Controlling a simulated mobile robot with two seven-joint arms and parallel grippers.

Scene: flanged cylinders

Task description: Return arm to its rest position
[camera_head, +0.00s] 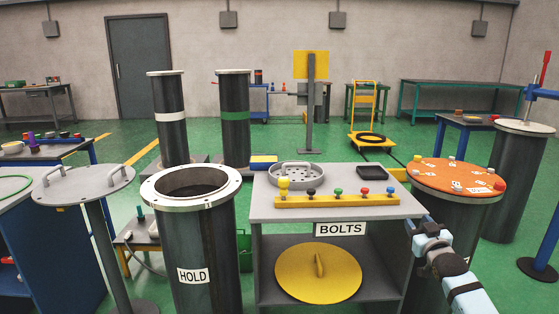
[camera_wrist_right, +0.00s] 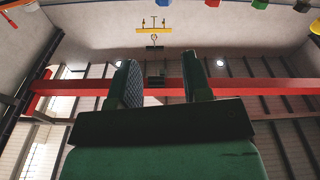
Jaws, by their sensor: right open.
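My right arm comes in at the lower right of the head view, and my right gripper (camera_head: 426,228) is beside the right edge of the bolts table (camera_head: 392,211). The right wrist view shows its two fingers (camera_wrist_right: 160,85) wide apart with nothing between them. Beyond the fingers are a red beam and a yellow hoist on the ceiling side. My left arm and gripper are not in view.
Left stands an open HOLD cylinder (camera_head: 196,238); right, an orange-topped cylinder (camera_head: 430,174) close to my right arm.

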